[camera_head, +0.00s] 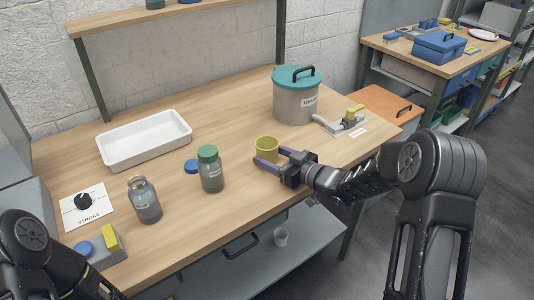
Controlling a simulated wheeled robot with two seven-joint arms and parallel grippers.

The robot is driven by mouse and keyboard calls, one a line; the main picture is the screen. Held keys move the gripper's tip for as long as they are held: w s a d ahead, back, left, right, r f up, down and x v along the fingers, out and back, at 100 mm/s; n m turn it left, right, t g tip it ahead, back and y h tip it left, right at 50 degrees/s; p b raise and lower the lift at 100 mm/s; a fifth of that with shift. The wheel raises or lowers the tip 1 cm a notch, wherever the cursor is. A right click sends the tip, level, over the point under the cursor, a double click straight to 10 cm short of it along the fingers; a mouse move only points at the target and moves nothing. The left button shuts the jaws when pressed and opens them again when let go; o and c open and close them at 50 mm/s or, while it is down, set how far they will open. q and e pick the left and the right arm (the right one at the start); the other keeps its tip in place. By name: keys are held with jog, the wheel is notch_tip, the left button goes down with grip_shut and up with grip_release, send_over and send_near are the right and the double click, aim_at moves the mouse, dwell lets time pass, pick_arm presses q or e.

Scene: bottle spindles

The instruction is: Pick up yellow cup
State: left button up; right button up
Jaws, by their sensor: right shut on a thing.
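The yellow cup (267,144) stands near the front right of the wooden workbench, upright with its open top up. My right gripper (270,157) reaches in from the right with its two purple-grey fingers around the cup, one at its front and one toward its back right. It is shut on the cup. I cannot tell whether the cup's base touches the bench. My left arm shows at the lower left corner; its gripper is out of the picture.
A green-lidded jar (211,170) and an open bottle (145,200) stand left of the cup, with a blue cap (192,166) nearby. A white tray (145,152) lies behind. A teal-lidded pot (296,98) and a clamp (342,121) stand at the back right.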

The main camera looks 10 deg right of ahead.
jog(key=shift+r, duration=0.1)
notch_tip(320, 180, up, 10)
dwell(0.6)
dwell(0.5)
